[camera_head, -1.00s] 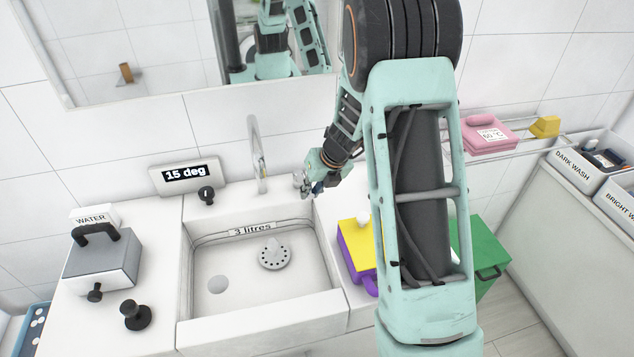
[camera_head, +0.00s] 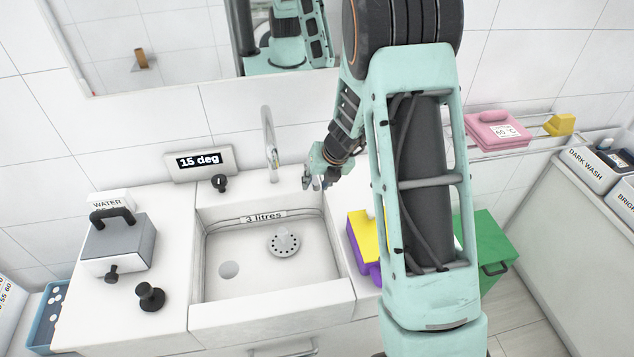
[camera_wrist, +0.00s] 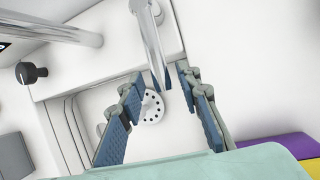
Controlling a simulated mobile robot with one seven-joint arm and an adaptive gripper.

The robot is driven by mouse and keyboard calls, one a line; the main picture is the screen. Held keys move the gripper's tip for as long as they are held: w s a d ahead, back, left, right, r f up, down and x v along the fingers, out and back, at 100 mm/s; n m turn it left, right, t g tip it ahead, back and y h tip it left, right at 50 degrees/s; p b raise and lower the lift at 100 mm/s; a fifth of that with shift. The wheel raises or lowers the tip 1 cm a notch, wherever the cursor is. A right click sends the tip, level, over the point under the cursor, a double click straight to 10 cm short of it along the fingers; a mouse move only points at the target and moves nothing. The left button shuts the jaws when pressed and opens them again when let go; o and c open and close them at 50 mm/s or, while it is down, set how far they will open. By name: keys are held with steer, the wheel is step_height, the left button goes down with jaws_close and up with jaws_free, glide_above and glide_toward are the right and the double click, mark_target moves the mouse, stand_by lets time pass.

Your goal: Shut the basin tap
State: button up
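The basin tap's chrome spout (camera_head: 269,145) rises behind the basin (camera_head: 217,285). Its base end shows at the upper left of the wrist view (camera_wrist: 60,32). In the wrist view a slim chrome lever (camera_wrist: 152,42) runs down from the top, its lower end between my fingertips. My gripper (camera_wrist: 160,80) is open, with a finger on each side of the lever; I cannot tell whether either touches it. In the head view my gripper (camera_head: 316,180) is at the basin's back right corner, right of the spout, and hides the lever.
A round drain strainer (camera_head: 285,243) lies in the basin. A black knob (camera_head: 219,183) stands left of the spout, below a "15 deg" display (camera_head: 198,162). A yellow and purple box (camera_head: 362,245) is right of the basin. A mirror (camera_head: 160,45) hangs behind.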

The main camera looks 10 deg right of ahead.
steer(key=v, duration=1.2)
stand_by(0.6)
